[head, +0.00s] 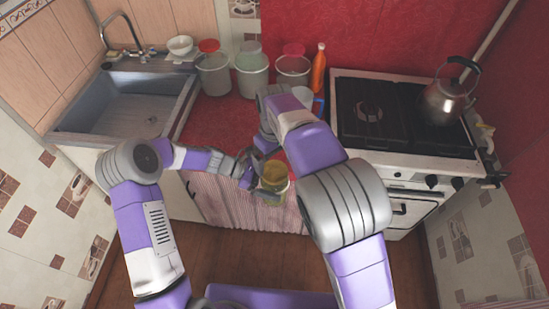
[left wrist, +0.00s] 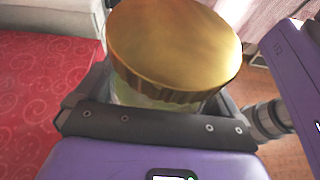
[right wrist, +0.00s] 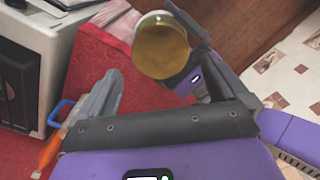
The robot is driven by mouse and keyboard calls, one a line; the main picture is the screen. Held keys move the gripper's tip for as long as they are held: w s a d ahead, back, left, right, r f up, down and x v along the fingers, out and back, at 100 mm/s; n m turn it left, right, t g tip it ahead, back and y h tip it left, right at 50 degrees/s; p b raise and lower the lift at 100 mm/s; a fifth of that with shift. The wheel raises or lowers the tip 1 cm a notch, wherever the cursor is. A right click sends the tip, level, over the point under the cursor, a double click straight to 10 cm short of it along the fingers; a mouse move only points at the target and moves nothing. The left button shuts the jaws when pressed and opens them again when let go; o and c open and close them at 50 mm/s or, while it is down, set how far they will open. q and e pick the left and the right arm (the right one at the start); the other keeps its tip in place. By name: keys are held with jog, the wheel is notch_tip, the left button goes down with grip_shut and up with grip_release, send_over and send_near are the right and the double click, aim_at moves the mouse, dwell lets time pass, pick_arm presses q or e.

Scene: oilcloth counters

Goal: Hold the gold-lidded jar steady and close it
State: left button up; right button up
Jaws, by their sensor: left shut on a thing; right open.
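The jar (head: 272,185) is clear glass with pale contents, held off the counter in front of its front edge. Its gold lid (head: 274,171) rests on top and fills much of the left wrist view (left wrist: 178,40). I cannot tell whether the lid is screwed tight. My left gripper (head: 262,187) is shut around the glass body below the lid. My right gripper (head: 266,143) is open and empty, apart from the jar and farther back in the head view, partly hidden by its own arm. The gold lid also shows in the right wrist view (right wrist: 160,47).
The red counter (head: 215,130) lies behind the jar. The sink (head: 130,105) is left; the stove (head: 400,150) with a kettle (head: 447,100) is right.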

aim_at(274, 171)
notch_tip(274, 171, up, 3)
jog(key=shift+r, duration=0.1)
jog(key=shift+f, duration=4.05)
jog(key=shift+c, duration=0.5)
jog(key=c, duration=0.7)
jog(key=o, duration=0.8)
jog(key=shift+r, duration=2.25)
